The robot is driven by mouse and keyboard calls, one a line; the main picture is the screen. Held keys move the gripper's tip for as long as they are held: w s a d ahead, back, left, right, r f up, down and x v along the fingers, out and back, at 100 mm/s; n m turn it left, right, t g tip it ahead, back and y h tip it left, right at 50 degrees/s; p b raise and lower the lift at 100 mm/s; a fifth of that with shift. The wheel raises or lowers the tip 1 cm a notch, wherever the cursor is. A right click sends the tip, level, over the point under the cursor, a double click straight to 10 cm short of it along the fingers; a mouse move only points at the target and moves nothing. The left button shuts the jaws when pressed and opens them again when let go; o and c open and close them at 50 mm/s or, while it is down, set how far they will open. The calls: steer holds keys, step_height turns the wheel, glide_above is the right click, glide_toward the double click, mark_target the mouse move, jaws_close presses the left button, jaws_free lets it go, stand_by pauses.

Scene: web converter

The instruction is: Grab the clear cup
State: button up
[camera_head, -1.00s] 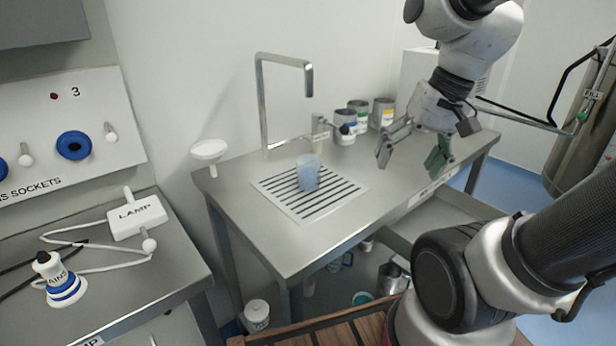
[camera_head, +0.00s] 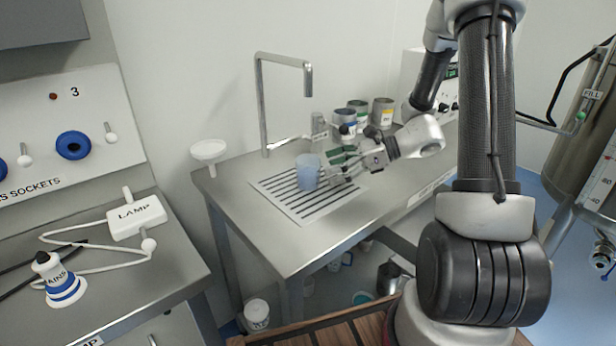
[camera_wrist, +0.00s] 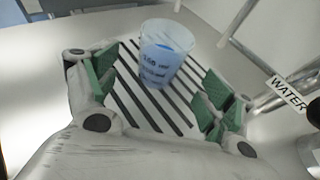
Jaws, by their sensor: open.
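The clear cup (camera_head: 307,172) stands upright on the slotted drain grate (camera_head: 283,205) set in the steel table. It looks bluish, and the wrist view shows the cup (camera_wrist: 163,55) with dark writing on its side and blue inside. My gripper (camera_head: 338,168) is low over the table at the right of the cup, pointing left toward it. In the wrist view my gripper (camera_wrist: 155,90) is open, its green finger pads spread to either side, with the cup ahead between them and a little beyond the tips. I cannot tell whether any finger touches it.
A tall bent metal spout (camera_head: 263,105) rises behind the cup. A tap marked WATER (camera_wrist: 290,92) is at the right in the wrist view. Several cans (camera_head: 357,112) stand at the back of the table. A white funnel (camera_head: 208,152) is at the table's left rear corner.

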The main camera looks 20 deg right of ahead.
mark_target(308, 173)
steer(key=x, duration=0.7)
steer(key=shift+w+a+f, duration=0.1)
steer(key=c, duration=1.3)
